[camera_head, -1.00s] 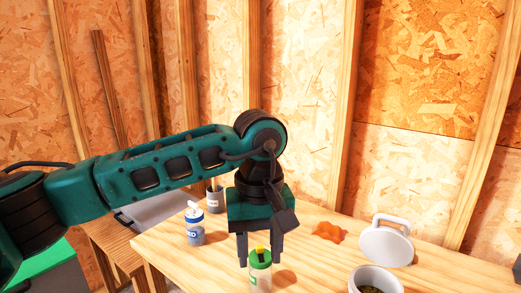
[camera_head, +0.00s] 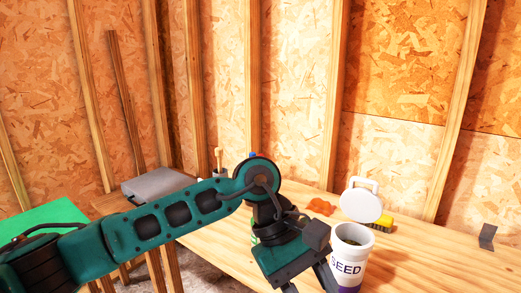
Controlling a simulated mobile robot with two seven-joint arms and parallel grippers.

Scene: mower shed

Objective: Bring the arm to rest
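My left arm comes in from the left, and its gripper (camera_head: 308,284) points down at the bottom of the view, just left of the seed tub. Its two fingers stand apart with bare gap between them; the fingertips run close to the lower picture edge. I see nothing held. A sliver of green (camera_head: 254,239) shows behind the wrist, most of it hidden, perhaps the green-lidded bottle. My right gripper is not in view.
The white seed tub (camera_head: 346,268) stands open close to the gripper's right. A dark grey piece (camera_head: 487,237) lies at right. The wooden bench (camera_head: 430,265) is clear between.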

